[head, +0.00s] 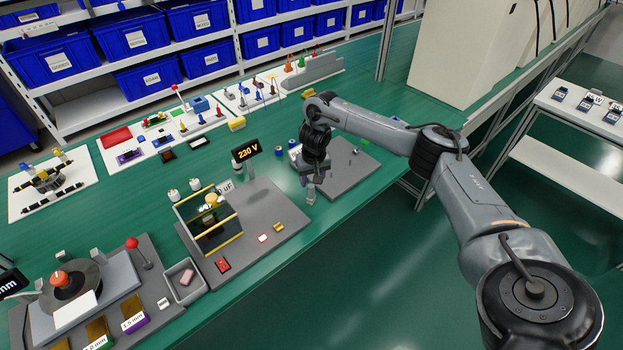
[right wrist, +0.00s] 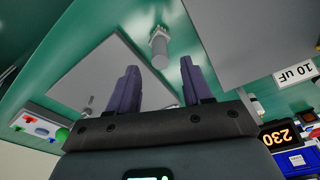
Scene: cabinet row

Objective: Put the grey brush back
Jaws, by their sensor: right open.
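A small grey cylindrical piece (right wrist: 159,45), likely the grey brush, is on the green bench beyond my fingertips in the right wrist view. It also shows in the head view (head: 310,194), just below my right gripper, between two grey plates. My right gripper (head: 312,179) points down over it. In the right wrist view my right gripper (right wrist: 157,85) is open, with nothing between its purple-grey fingers. The piece is ahead of the fingers, apart from them. My left gripper is not in view.
A grey plate (head: 348,175) lies right of the gripper, and another plate (head: 285,213) with a glass-sided box (head: 208,220) lies left. A 230 V display (head: 246,152) stands close by. The green bench (head: 290,265) is clear toward its front edge.

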